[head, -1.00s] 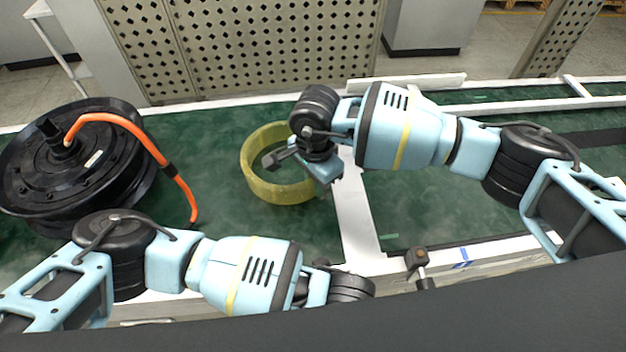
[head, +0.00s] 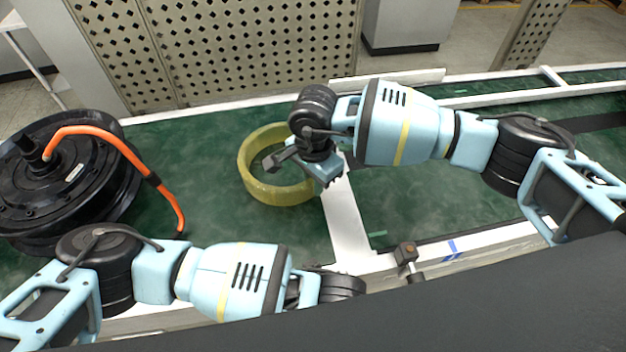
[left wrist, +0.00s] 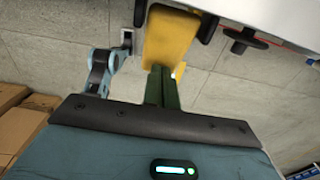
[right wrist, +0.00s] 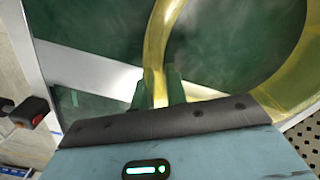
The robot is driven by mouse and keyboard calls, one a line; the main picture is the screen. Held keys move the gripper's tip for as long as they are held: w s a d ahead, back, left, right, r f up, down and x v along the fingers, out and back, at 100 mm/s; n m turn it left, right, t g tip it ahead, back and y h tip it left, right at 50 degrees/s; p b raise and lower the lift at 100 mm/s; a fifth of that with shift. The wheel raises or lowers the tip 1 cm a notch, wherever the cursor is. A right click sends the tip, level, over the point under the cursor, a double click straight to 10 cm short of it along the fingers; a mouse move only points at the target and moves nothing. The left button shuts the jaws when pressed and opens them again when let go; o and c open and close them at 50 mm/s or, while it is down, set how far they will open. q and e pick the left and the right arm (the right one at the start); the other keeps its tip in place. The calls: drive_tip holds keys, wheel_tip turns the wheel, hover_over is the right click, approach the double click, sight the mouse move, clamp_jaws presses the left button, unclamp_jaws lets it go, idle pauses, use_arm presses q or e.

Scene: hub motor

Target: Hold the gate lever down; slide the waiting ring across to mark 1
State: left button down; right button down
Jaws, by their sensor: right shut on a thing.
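The yellow ring (head: 272,192) lies on the green belt, just left of the white crossbar (head: 343,225). My right gripper (right wrist: 157,88) is shut on the ring's wall, which shows between its fingers in the right wrist view (right wrist: 160,45). In the head view my right wrist hides the ring's right side. My left gripper (left wrist: 163,86) has its fingers together in the left wrist view, at the end of a yellow lever-like block (left wrist: 171,35). Contact with that block is likely, but I cannot tell its exact form. The head view hides the left fingertips. I cannot tell which mark is mark 1.
A large black hub motor (head: 70,190) with an orange cable (head: 165,195) stands on the belt at left. A small dark block (head: 405,252) and blue tape (head: 452,249) are at the front rail. The belt right of the crossbar (head: 440,195) is clear.

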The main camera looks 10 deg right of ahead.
drive_tip(key=shift+d, duration=1.45)
drive_tip(key=shift+d, duration=0.15)
drive_tip(key=shift+d, duration=1.35)
drive_tip(key=shift+d, duration=0.15)
drive_tip(key=shift+d, duration=1.35)
drive_tip(key=shift+d, duration=0.2)
drive_tip(key=shift+d, duration=1.3)
drive_tip(key=shift+d, duration=0.1)
